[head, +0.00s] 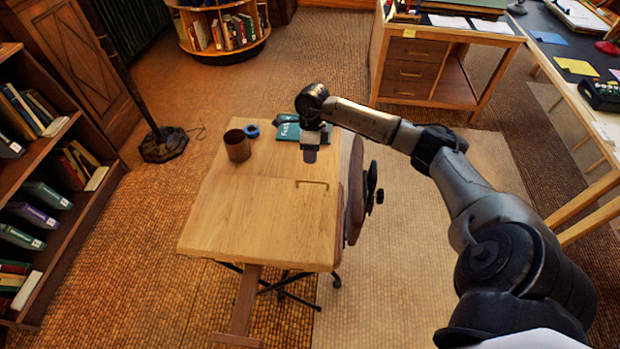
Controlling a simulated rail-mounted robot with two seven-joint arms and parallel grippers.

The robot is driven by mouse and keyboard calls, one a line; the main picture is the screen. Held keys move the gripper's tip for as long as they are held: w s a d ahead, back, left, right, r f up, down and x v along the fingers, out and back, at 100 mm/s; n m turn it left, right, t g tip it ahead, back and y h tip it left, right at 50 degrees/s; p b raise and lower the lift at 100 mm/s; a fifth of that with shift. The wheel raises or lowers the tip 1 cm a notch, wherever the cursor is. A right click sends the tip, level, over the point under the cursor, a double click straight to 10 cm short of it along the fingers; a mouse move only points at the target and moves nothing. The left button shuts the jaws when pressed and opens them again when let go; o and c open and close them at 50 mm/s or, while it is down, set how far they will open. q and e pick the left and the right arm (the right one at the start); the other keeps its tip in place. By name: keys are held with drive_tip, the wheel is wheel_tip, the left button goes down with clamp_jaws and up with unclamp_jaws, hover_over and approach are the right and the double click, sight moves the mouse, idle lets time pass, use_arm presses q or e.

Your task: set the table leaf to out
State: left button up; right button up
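The wooden table (270,160) stands in the middle of the head view. Its near part, which looks like the leaf (250,225), lies flat beyond a faint seam across the top. A thin brass-coloured handle (313,183) sits on the top near the right edge, close to that seam. My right gripper (310,156) points down over the table's right side, a little beyond the handle and apart from it. Its fingers are small and dark, and I cannot tell whether they are open. My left gripper is not in view.
A brown cup (237,146), a blue tape roll (252,131) and a teal book (288,131) are at the table's far end. An office chair (355,195) stands against the right side. A bookshelf (75,215) is at left. The leaf's top is clear.

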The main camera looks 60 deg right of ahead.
sight(310, 181)
drive_tip(key=f, duration=0.2)
drive_tip(key=a+f+b, duration=0.1)
drive_tip(key=f, duration=0.5)
drive_tip(key=shift+s+a+f, duration=0.1)
drive_tip(key=shift+s+a, duration=0.2)
drive_tip(key=shift+s, duration=0.05)
drive_tip(key=shift+a+f+b, duration=0.1)
drive_tip(key=shift+f+b, duration=0.2)
drive_tip(key=shift+f, duration=0.35)
drive_tip(key=shift+c, duration=0.2)
drive_tip(key=c, duration=0.6)
clamp_jaws()
